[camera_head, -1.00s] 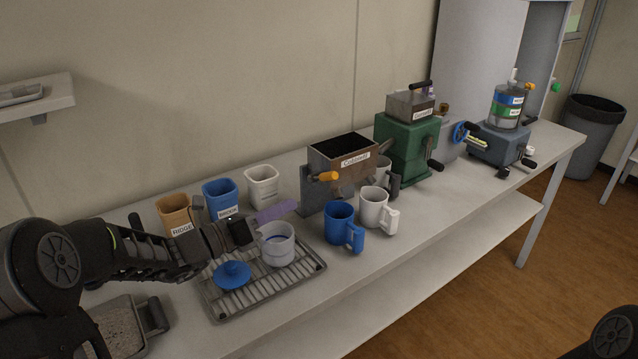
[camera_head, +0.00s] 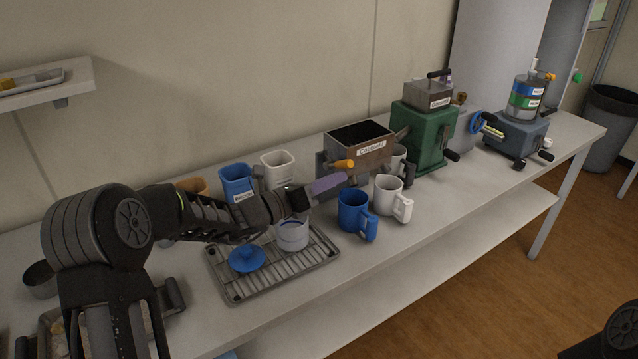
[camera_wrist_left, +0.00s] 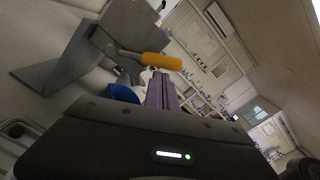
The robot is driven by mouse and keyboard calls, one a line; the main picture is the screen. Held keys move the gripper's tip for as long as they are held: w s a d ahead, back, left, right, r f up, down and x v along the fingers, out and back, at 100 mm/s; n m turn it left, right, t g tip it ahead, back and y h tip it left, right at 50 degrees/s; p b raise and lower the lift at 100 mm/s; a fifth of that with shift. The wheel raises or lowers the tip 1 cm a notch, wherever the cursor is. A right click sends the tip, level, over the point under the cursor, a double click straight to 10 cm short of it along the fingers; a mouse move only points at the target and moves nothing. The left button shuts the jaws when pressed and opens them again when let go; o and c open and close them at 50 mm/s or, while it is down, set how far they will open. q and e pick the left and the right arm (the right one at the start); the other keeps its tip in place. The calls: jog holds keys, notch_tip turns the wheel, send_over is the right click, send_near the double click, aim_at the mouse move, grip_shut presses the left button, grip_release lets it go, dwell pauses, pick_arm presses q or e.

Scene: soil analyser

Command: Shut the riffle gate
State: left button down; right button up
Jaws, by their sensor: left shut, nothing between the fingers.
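The riffle box (camera_head: 372,158), a metal hopper with a white label, stands open-topped in the middle of the bench. Its gate lever has an orange handle (camera_head: 344,165) pointing to the front. My left gripper (camera_head: 328,184) has purple fingers, shut and empty, just left of and below the orange handle. In the left wrist view the handle (camera_wrist_left: 162,61) lies just beyond the purple fingertips (camera_wrist_left: 162,88); I cannot tell whether they touch. The gate plate itself is not clearly visible. My right gripper is out of view.
A blue mug (camera_head: 352,211) and a white mug (camera_head: 388,195) stand in front of the box. A wire rack (camera_head: 270,284) holds a white cup (camera_head: 293,236) and blue lid (camera_head: 247,258) below my left arm. A green crusher (camera_head: 420,139) stands to the right.

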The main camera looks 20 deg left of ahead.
pick_arm(q)
jog(key=shift+w+d, duration=0.25)
jog(key=shift+w, duration=0.05)
